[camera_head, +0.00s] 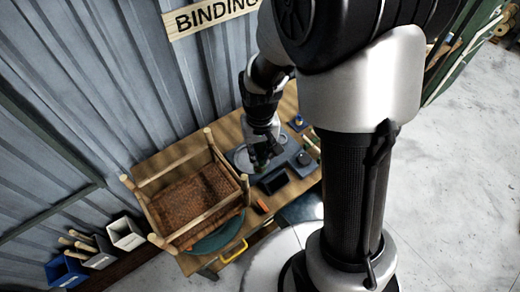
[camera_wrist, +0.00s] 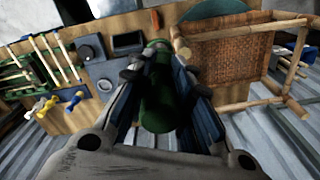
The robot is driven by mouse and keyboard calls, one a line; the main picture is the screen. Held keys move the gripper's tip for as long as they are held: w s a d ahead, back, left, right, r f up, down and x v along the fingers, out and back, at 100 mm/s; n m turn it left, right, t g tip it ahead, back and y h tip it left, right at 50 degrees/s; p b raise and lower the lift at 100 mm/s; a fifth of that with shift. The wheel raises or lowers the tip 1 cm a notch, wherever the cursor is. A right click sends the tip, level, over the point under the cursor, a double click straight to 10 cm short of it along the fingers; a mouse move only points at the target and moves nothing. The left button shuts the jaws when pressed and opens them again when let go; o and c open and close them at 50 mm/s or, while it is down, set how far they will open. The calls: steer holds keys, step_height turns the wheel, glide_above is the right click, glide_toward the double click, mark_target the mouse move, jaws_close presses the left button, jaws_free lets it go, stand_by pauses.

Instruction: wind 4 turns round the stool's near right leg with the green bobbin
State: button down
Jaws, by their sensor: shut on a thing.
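The stool (camera_head: 192,198), with a brown woven seat and light wooden poles, rests on the bench; it also shows at the right of the wrist view (camera_wrist: 232,46). Its right-hand post (camera_head: 245,188) is the one closest to my gripper in the head view. In the wrist view a post end (camera_wrist: 181,50) is beside the bobbin; I cannot tell whether they touch. My gripper (camera_wrist: 158,68) is shut on the green bobbin (camera_wrist: 158,100). In the head view my gripper (camera_head: 262,160) is small and dark, right of the stool. No strand or turns can be made out.
The wooden bench (camera_head: 172,158) stands against a corrugated wall. A dark tray (camera_head: 273,183) and an orange item (camera_head: 262,207) are right of the stool. A green disc (camera_head: 218,238) lies beneath the stool. Bins (camera_head: 126,233) stand at left. Tools (camera_wrist: 74,98) lie left in the wrist view.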

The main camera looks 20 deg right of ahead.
step_height(320, 180, down, 12)
steer(key=b, duration=0.9)
steer(key=shift+r, duration=0.25)
steer(key=w+a, duration=0.4)
steer(key=w, duration=0.3)
steer(key=s+a, duration=0.4)
steer(key=a, duration=0.2)
steer(key=s+d+b, duration=0.1)
steer(key=s+d, duration=0.2)
steer(key=s, duration=0.3)
steer(key=w+d, duration=0.3)
steer(key=d, duration=0.4)
stand_by(0.6)
